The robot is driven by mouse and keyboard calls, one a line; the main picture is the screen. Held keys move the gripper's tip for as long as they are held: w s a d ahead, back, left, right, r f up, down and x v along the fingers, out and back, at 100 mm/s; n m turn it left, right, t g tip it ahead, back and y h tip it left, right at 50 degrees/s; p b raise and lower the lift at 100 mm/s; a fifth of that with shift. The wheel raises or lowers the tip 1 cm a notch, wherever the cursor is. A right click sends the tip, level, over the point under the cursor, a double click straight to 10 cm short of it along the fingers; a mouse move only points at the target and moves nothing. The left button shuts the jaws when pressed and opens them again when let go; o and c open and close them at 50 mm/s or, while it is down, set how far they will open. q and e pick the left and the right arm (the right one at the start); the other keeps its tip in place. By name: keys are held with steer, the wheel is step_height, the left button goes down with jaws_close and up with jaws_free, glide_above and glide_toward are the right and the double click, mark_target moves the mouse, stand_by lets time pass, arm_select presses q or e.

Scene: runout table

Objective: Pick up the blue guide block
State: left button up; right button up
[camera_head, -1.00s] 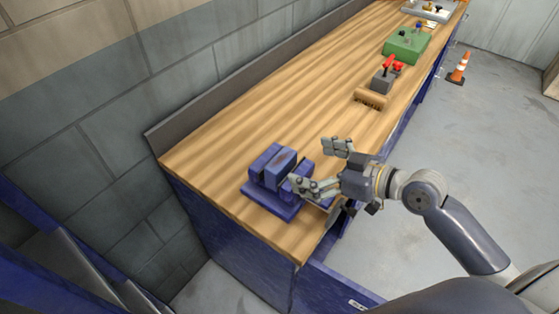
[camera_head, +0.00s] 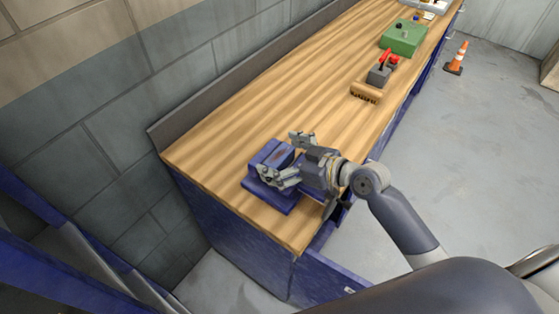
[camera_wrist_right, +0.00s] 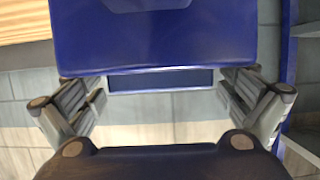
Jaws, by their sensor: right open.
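A blue block assembly (camera_head: 268,153) stands on a blue base (camera_head: 268,196) at the near end of the wooden table. Its upper part has upright blue blocks with a worn, greyish top face; I cannot tell for sure which piece is the guide block. My right gripper (camera_head: 285,158) is open at the assembly's right side, one finger on the far side and one on the near side, and partly hides it. In the right wrist view a large blue face (camera_wrist_right: 150,45) fills the top, with a narrower blue face (camera_wrist_right: 160,79) between the open fingers. My left gripper is out of view.
Further along the table (camera_head: 300,100) are a wooden brush (camera_head: 366,92), a grey block with a red handle (camera_head: 380,74) and a green box (camera_head: 403,38). A grey backboard runs along the wall. An orange cone (camera_head: 457,58) stands on the floor.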

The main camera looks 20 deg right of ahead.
steer(key=shift+s, duration=0.1)
steer(key=c, duration=1.4)
steer(key=shift+r, duration=0.15)
steer(key=shift+c, duration=1.3)
steer(key=shift+r, duration=0.1)
